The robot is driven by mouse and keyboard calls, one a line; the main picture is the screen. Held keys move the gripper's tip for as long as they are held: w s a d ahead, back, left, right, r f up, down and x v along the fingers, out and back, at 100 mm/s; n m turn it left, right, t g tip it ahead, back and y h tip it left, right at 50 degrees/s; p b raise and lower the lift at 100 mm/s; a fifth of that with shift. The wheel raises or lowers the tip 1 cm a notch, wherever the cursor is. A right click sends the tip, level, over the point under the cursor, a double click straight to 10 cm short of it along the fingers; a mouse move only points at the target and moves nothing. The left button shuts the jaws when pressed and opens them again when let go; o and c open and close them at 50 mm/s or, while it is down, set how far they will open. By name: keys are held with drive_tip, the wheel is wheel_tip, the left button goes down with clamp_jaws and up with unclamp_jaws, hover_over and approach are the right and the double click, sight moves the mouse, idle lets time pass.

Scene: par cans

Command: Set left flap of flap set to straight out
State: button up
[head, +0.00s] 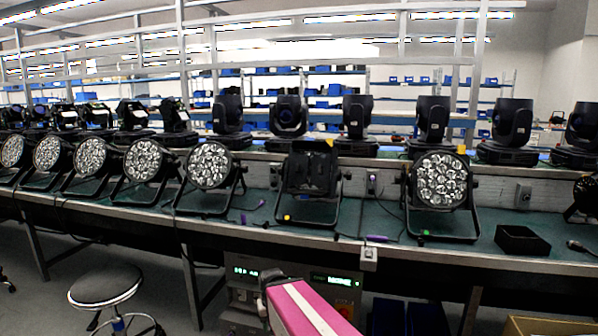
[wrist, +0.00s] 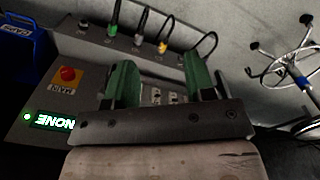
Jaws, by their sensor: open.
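The flap set (head: 311,172) is a dark set of plates on the front of the black par can in the middle of the bench, in the head view. A yellow mark shows at its top. The lamp face behind is hidden, and I cannot clearly tell the left flap from the others or read its angle. My gripper (wrist: 161,82) shows in the wrist view with two green-padded fingers spread apart and nothing between them. It is low, in front of a grey control panel, away from the flap set, which is not in the wrist view.
Par cans with bare lenses stand left (head: 209,165) and right (head: 440,181) of the flap set. A black tray (head: 522,240) sits at the bench's right. The grey panel (wrist: 70,95) has a red button and cables. A round stool (head: 105,286) stands at lower left.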

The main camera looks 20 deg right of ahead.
idle(0.3)
drive_tip(key=shift+c, duration=0.6)
drive_tip(key=w+d+r+m+t+h, duration=0.1)
drive_tip(key=w+d+r+t, duration=0.1)
drive_tip(key=w+r, duration=0.4)
drive_tip(key=w+d+r+m+t+h, duration=0.1)
drive_tip(key=w+d+r+t, duration=0.1)
drive_tip(key=w+d+r, duration=0.2)
drive_tip(key=w+d+r+m+t+h, duration=0.1)
drive_tip(key=w+d+r, duration=0.3)
drive_tip(key=w+r, duration=0.6)
drive_tip(key=shift+w+m+t+h, duration=0.2)
drive_tip(key=shift+w+t+h, duration=0.1)
drive_tip(key=shift+w, duration=0.7)
drive_tip(key=shift+w+m+t+h, duration=0.2)
drive_tip(key=shift+w+t, duration=0.1)
drive_tip(key=shift+w, duration=0.65)
drive_tip(key=m+t+h, duration=0.3)
drive_tip(key=t+h, duration=0.1)
drive_tip(key=t, duration=0.1)
approach(297, 165)
drive_tip(key=shift+y, duration=0.3)
drive_tip(key=x, duration=1)
drive_tip(key=shift+w+d+r, duration=0.1)
drive_tip(key=shift+d+r, duration=0.05)
drive_tip(key=shift+d, duration=0.1)
